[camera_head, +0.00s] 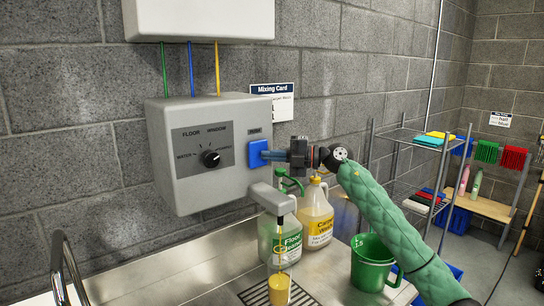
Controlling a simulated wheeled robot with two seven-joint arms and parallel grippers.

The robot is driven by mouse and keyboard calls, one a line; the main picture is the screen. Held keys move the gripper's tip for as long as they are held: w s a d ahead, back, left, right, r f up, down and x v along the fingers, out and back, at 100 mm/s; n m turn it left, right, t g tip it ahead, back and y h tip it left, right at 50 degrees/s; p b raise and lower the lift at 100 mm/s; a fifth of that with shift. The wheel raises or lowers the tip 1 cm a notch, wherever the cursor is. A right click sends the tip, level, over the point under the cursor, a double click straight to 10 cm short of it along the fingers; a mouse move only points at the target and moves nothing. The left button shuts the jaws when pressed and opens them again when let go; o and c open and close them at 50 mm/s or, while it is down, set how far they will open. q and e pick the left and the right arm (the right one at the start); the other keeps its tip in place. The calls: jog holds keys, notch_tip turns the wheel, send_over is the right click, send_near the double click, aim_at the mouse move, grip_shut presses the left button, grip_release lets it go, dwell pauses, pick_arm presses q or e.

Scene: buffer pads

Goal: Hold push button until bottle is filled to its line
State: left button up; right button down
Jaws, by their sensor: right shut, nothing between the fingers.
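The blue push button (257,154) is on the right side of a grey dispenser box (205,185), under a small label. My right gripper (270,155) is shut and empty, with its fingertips against the button or very close to it. A yellow stream (280,235) runs down from the grey spout (272,198) below the box. It runs into a bottle (279,290) holding yellow liquid at the bottom edge of the picture. The bottle's lower part is cut off, and I cannot make out its fill line. My left gripper is out of view.
The box has a black dial (210,158). Behind the spout stand a green-labelled jug (267,240) and a yellow-labelled jug (316,215). A green measuring jug (371,264) stands right on the steel sink counter (140,275). A wire shelf (410,165) is farther right.

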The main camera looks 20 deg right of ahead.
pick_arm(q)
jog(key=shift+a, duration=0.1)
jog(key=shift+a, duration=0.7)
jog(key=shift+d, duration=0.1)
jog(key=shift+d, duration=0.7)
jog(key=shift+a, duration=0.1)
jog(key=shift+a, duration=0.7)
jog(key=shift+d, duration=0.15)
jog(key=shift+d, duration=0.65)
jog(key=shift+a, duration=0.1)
